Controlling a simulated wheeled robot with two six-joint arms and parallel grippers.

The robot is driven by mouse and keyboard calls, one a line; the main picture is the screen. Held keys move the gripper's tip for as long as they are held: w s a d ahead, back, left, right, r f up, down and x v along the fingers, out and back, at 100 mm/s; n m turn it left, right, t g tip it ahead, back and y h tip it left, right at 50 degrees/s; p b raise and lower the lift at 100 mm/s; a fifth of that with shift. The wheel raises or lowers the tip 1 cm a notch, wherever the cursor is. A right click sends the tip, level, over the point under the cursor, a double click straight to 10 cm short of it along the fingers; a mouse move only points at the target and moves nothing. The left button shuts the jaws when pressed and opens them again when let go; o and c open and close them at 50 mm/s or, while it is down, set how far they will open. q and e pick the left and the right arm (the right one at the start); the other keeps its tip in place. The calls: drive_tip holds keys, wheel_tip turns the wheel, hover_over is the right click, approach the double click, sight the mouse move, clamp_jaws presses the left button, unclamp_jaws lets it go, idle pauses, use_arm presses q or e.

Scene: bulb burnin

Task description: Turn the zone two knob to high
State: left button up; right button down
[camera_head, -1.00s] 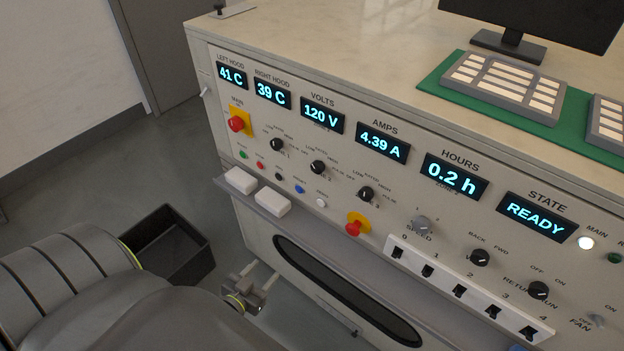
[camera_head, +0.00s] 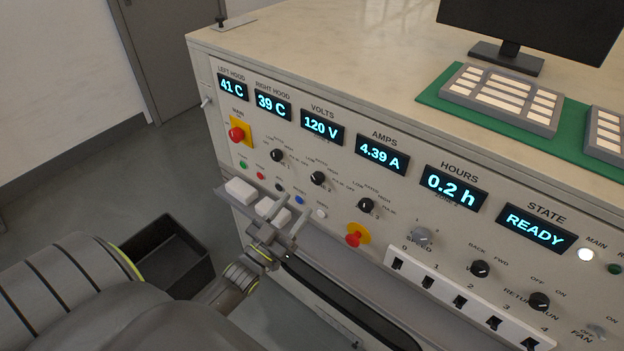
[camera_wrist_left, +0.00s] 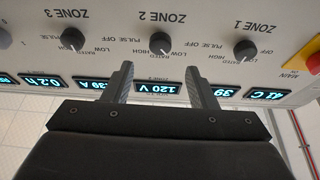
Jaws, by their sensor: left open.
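The zone two knob (camera_head: 318,178) is a small black dial, the middle one of three in a row on the sloping front panel. In the upside-down left wrist view the knob (camera_wrist_left: 160,43) lies ahead, between the directions of the two fingers. Labels around it include LOW, HIGH and PULSE OFF. I cannot tell surely which mark it points at. My left gripper (camera_head: 286,231) is open and empty, below the knob and in front of the white blocks' shelf, apart from the knob. Its fingers (camera_wrist_left: 160,75) also show in the wrist view. My right gripper is not in view.
The zone one knob (camera_head: 277,155) and zone three knob (camera_head: 366,205) flank it. A red emergency button (camera_head: 354,239) sits lower right, and a red main button (camera_head: 237,134) upper left. White blocks (camera_head: 240,190) rest on the ledge. A black bin (camera_head: 165,258) stands on the floor.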

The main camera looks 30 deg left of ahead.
sight(315, 180)
use_arm(q)
drive_tip(key=p+x, duration=0.1)
drive_tip(key=x, duration=0.7)
drive_tip(key=shift+f+p, duration=0.1)
drive_tip(key=shift+p, duration=0.2)
drive_tip(key=shift+c, duration=0.3)
drive_tip(key=c, duration=0.9)
